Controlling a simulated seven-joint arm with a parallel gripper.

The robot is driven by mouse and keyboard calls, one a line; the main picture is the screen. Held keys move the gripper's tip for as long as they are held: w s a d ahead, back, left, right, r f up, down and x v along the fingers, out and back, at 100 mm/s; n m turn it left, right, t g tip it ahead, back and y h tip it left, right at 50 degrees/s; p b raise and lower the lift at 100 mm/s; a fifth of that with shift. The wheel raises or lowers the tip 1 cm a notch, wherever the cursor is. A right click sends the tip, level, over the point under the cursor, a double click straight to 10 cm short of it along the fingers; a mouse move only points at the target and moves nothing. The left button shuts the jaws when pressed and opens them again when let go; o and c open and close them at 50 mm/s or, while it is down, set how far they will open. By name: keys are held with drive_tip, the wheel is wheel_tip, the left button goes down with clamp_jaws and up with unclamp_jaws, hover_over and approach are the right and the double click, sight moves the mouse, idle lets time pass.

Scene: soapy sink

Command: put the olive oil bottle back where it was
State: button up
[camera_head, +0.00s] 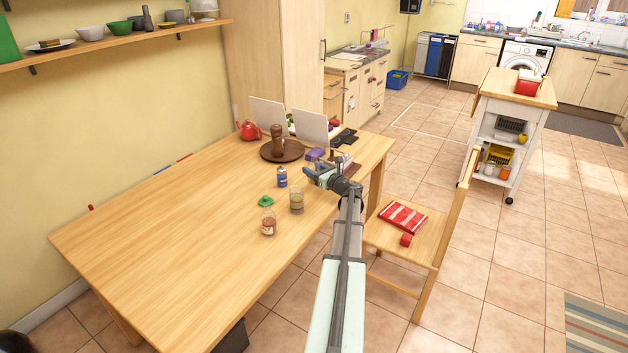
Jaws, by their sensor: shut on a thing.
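My gripper (318,177) is over the right part of the wooden table (170,245), near its right edge. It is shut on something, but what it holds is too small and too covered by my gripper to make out. I cannot pick out an olive oil bottle with certainty. A blue can with a pale top (282,178) stands just left of my gripper. A glass jar with brownish contents (297,202) stands in front of it, apart from it.
A jar with reddish contents (268,224) and a green lid (265,200) are nearby. Behind are a round brown board (268,154), a red teapot (249,130) and a purple box (315,154). A chair (425,232) stands at right. The table's left half is clear.

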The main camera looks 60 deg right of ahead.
drive_tip(key=shift+f, duration=2.05)
drive_tip(key=shift+f, duration=0.1)
drive_tip(key=o, duration=1.2)
drive_tip(key=shift+s+a, duration=0.15)
drive_tip(key=shift+s, duration=0.15)
drive_tip(key=v, duration=1.1)
drive_tip(key=shift+s, duration=0.15)
